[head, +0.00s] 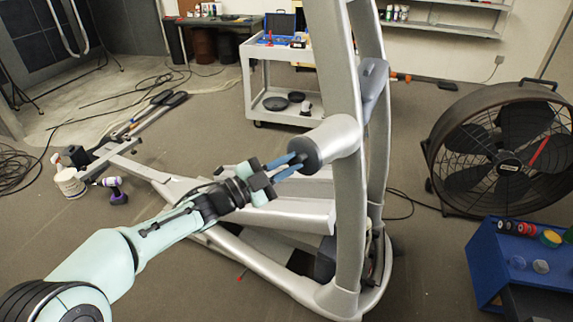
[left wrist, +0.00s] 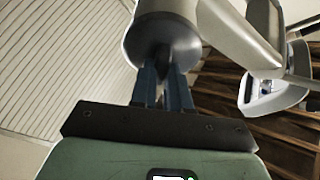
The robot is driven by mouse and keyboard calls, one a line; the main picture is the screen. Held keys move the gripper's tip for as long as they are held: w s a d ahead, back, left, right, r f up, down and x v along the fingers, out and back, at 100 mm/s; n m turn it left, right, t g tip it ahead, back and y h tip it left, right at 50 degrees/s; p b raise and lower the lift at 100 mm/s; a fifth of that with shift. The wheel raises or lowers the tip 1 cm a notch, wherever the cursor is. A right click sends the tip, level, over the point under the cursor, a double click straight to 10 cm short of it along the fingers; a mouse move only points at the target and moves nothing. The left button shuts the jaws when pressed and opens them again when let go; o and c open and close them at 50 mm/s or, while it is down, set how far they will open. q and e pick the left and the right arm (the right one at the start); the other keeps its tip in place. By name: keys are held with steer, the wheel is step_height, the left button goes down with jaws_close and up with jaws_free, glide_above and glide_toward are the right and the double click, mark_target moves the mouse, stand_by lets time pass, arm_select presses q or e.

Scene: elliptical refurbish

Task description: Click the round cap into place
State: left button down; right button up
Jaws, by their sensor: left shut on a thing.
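The round cap (head: 306,152) is a dark grey disc at the end of the silver cylindrical housing (head: 338,137) on the elliptical's frame. In the left wrist view the cap (left wrist: 150,54) sits against the housing's end (left wrist: 163,22); I cannot tell whether it is fully seated. My left gripper (head: 294,165) reaches in from the left, its blue fingers shut on the cap. In the left wrist view the fingertips (left wrist: 164,72) close around a dark part at the cap's middle, which they partly hide. My right gripper is not in view.
The elliptical's silver upright (head: 344,230) stands just right of my left gripper. A grey cart (head: 250,85) stands behind.

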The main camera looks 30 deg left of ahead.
arm_select(q)
steer(key=c, duration=1)
jaws_free()
steer(key=shift+w, duration=0.15)
steer(key=b+v, duration=0.1)
steer(key=v, duration=1.2)
steer(key=shift+s+a, duration=0.1)
steer(key=shift+s, duration=0.1)
steer(key=shift+w, duration=0.1)
